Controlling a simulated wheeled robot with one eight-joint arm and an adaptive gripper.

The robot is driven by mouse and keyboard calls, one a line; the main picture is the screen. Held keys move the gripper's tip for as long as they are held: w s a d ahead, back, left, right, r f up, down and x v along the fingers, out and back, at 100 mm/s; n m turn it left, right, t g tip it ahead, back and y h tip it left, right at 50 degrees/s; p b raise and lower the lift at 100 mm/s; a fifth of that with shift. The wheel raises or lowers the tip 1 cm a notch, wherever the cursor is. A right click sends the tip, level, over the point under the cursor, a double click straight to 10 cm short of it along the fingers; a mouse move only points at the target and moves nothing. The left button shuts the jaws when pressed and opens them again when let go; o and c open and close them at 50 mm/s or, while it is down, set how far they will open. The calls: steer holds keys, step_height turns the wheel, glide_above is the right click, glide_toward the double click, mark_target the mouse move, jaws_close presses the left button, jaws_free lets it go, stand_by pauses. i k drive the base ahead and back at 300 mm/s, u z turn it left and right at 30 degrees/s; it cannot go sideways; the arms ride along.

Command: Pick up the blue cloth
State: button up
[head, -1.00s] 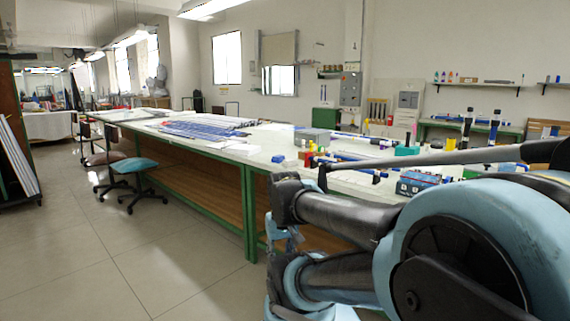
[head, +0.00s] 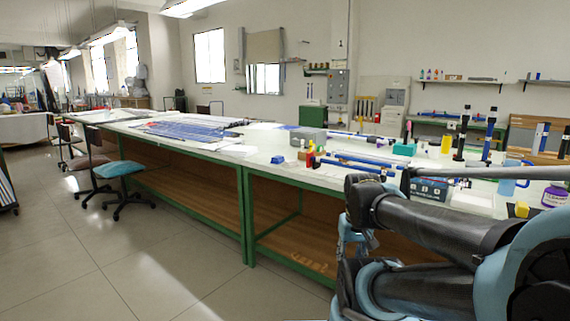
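A flat blue patch (head: 290,127) lies on the long worktable (head: 225,153), just behind and left of a grey box (head: 309,137). It may be the blue cloth, but it is too small to tell for sure. My arm fills the lower right of the head view, in front of the table's near end. My gripper cannot be made out, so its distance from the blue patch does not show.
Blue rods (head: 355,163), a small blue block (head: 277,159), a teal block (head: 404,149), a light blue mug (head: 508,180) and a purple-labelled tub (head: 554,195) stand on the table. A blue-seated chair (head: 125,172) stands beside it.

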mark_target(278, 159)
steer(key=z, duration=0.05)
steer(key=i, duration=1)
steer(key=u, duration=0.05)
